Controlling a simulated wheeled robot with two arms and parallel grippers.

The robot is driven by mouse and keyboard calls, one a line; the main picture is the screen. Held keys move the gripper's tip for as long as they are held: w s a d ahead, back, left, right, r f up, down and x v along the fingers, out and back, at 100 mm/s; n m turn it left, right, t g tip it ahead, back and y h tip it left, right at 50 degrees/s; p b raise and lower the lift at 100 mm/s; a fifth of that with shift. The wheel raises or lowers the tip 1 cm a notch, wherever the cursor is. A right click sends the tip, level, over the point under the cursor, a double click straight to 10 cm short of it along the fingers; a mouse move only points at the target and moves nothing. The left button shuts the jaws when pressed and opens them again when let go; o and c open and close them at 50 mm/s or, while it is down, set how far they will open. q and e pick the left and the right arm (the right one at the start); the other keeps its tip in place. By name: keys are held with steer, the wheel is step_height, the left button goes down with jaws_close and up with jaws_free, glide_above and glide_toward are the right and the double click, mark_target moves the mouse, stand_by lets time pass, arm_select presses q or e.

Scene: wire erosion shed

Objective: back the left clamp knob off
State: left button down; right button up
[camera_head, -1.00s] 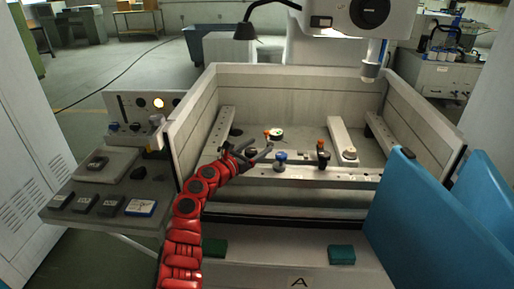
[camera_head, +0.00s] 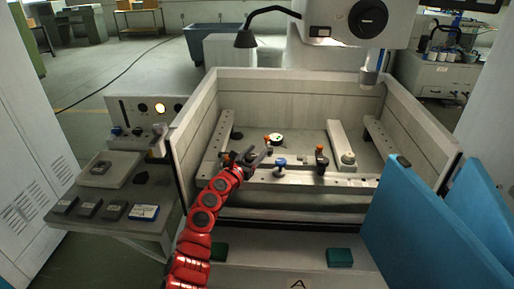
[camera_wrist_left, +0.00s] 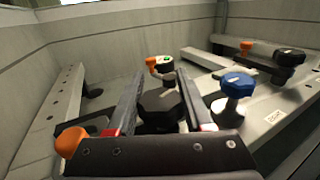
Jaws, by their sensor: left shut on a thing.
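The left clamp knob, a dark many-sided knob (camera_wrist_left: 160,104), sits between the two fingers of my left gripper (camera_wrist_left: 159,82) in the left wrist view. My left gripper (camera_head: 257,155) is shut on it, low over the front rail of the tank. In the head view the fingers and wrist mostly hide this knob. Orange-tipped parts show around it: one just beyond the knob (camera_wrist_left: 158,62) and an orange ball (camera_wrist_left: 70,141) at the near left. The right clamp's dark knob (camera_head: 321,160) also shows in the wrist view (camera_wrist_left: 288,57). My right gripper is not in view.
A blue knob (camera_head: 280,162) stands on the rail (camera_head: 300,178) just right of my left gripper. Tank walls (camera_head: 300,100) enclose the work area. A machine head nozzle (camera_head: 371,70) hangs at the back right. Blue panels (camera_head: 420,225) stand at the front right.

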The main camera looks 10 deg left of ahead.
mark_target(248, 155)
arm_select(q)
steer(key=a+n+g+y+b, duration=0.1)
steer(key=n+y, duration=0.3)
steer(key=y, duration=0.2)
steer(key=a+n+g+y+b, duration=0.1)
steer(key=n+y+b, duration=0.1)
steer(key=n+y, duration=0.2)
steer(key=a+n+g+y+b, duration=0.1)
steer(key=n+y, duration=0.3)
steer(key=y, duration=0.4)
steer(key=shift+s+f+n+y+b, duration=0.25)
steer(key=shift+n+y+b, duration=0.05)
steer(key=shift+b, duration=0.4)
steer(key=shift+a+r+n+g+y+b, duration=0.1)
steer(key=shift+n+g+y+b, duration=0.25)
steer(key=shift+b, duration=0.3)
steer(key=shift+s+a+r+y+b, duration=0.1)
steer(key=shift+r+y+b, duration=0.1)
steer(key=shift+y+b, duration=0.1)
steer(key=shift+c, duration=1.4)
jaws_free()
